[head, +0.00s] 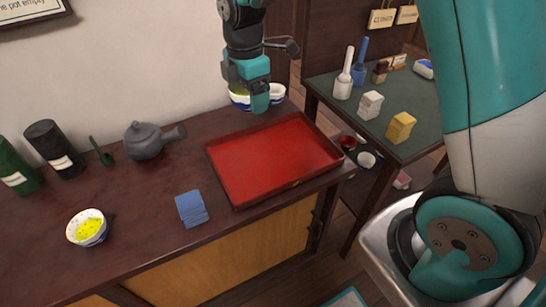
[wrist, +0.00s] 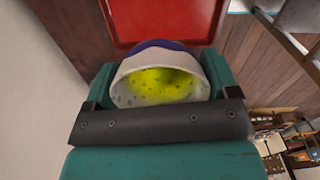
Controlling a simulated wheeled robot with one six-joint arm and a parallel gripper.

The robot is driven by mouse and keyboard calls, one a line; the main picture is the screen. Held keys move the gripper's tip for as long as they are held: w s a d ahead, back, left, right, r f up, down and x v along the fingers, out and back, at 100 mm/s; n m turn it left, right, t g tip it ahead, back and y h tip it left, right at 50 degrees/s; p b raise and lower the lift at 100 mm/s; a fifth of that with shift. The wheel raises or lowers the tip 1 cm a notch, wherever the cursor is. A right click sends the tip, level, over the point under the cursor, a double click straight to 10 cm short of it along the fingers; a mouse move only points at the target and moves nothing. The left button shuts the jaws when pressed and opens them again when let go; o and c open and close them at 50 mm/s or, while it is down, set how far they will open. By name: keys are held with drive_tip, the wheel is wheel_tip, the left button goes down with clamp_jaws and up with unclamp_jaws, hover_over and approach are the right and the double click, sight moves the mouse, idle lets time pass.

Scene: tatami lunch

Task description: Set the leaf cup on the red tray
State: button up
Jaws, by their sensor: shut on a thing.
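My gripper (head: 259,100) is shut on a cup (wrist: 160,88) with a white inside, yellow-green contents with dark specks and a blue outer band. In the head view, white and blue cup parts (head: 277,92) show on both sides of my gripper, which hides the middle. Gripper and cup appear at the back edge of the red tray (head: 275,160); their height above the counter is hard to tell. The tray is empty and also shows beyond the cup in the wrist view (wrist: 165,20). Another white and blue cup with yellow contents (head: 88,228) stands at the counter's front left.
The dark counter (head: 140,200) also holds a grey teapot (head: 150,140), dark canisters (head: 54,148), a green scoop (head: 101,152) and folded blue cloths (head: 191,208). A side table (head: 375,90) with several small items stands at right. The wall is close behind.

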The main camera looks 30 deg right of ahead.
sight(250, 164)
drive_tip(key=shift+s+a+r+n, duration=0.1)
drive_tip(key=shift+a+r+n, duration=0.15)
drive_tip(key=shift+r+n, duration=0.3)
drive_tip(key=shift+a+r+n, duration=0.25)
drive_tip(key=shift+r+n, duration=0.05)
drive_tip(key=shift+n, duration=0.35)
drive_tip(key=shift+a, duration=0.1)
wheel_tip(250, 164, down, 20)
drive_tip(key=shift+r+b, duration=0.2)
drive_tip(key=shift+b, duration=0.4)
drive_tip(key=shift+f, duration=0.2)
drive_tip(key=o, duration=0.9)
wheel_tip(250, 164, up, 12)
drive_tip(key=s+a+r+m+y, duration=0.2)
drive_tip(key=s+r+m, duration=0.5)
drive_tip(key=s, duration=0.5)
drive_tip(key=s+a+r+m+y, duration=0.2)
drive_tip(key=s+r+m, duration=0.5)
drive_tip(key=s, duration=0.6)
drive_tip(key=shift+a+m, duration=0.35)
drive_tip(key=shift+m, duration=0.15)
